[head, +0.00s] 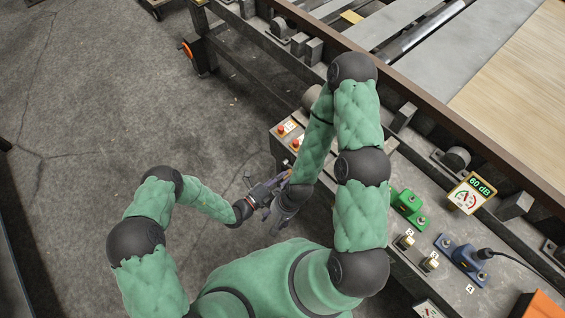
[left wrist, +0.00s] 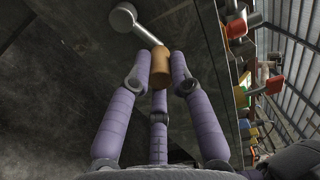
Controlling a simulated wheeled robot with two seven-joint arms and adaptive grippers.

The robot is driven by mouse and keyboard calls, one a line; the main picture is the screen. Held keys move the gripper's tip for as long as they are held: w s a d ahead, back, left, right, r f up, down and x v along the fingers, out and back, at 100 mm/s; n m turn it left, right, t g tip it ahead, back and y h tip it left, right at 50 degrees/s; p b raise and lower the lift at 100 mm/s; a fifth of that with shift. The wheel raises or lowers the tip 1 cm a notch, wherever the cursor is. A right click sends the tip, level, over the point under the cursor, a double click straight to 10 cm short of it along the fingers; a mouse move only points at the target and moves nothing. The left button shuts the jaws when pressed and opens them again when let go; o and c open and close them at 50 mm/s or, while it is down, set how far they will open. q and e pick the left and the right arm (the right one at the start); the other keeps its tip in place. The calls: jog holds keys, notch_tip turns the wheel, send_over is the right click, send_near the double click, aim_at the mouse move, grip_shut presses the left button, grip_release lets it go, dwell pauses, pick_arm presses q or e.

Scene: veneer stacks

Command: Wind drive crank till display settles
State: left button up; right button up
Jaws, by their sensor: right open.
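The drive crank shows in the left wrist view as a brown cylindrical knob (left wrist: 161,62) on a grey metal crank arm (left wrist: 139,32). My left gripper (head: 275,183) is at the front side of the control console, and its purple fingers (left wrist: 161,75) close around the knob and appear to touch it on both sides. In the head view the crank is mostly hidden by my arms. My right gripper (head: 279,222) is open and empty, just below the left one. A display (head: 471,192) on the console reads 60 dB in green above a needle dial.
The console (head: 450,265) carries red buttons (head: 281,130), a green block (head: 409,204), small switches (head: 404,242) and a blue block (head: 461,258) with a black cable. A conveyor with a wooden sheet (head: 515,75) lies behind. Concrete floor (head: 100,90) is open at the left.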

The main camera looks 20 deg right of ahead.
pick_arm(q)
jog(key=o, duration=0.4)
jog(key=shift+r, duration=0.1)
jog(key=shift+o, duration=0.2)
jog(key=v, duration=0.7)
jog(key=shift+p, duration=0.3)
